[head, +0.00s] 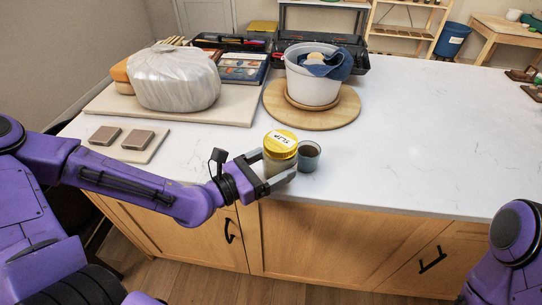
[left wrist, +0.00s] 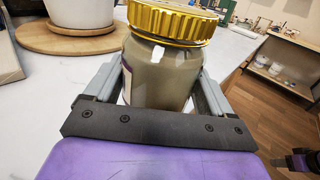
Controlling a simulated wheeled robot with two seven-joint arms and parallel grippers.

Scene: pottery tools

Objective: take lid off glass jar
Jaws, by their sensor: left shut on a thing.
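The glass jar (left wrist: 158,75) holds something greyish-beige and stands upright near the front edge of the white counter. Its gold ribbed lid (head: 281,139) sits on top, with a label reading "SLIP"; the lid's rim also shows in the left wrist view (left wrist: 172,20). My left gripper (head: 277,177) is shut on the jar's body, one finger on each side, below the lid. The fingertips are hidden behind the jar in the left wrist view.
A small grey cup (head: 309,157) with dark contents stands right beside the jar. Behind are a white bucket with a blue cloth (head: 313,88) on a round wooden board (head: 345,112), and a wrapped clay block (head: 175,80). The counter to the right is clear.

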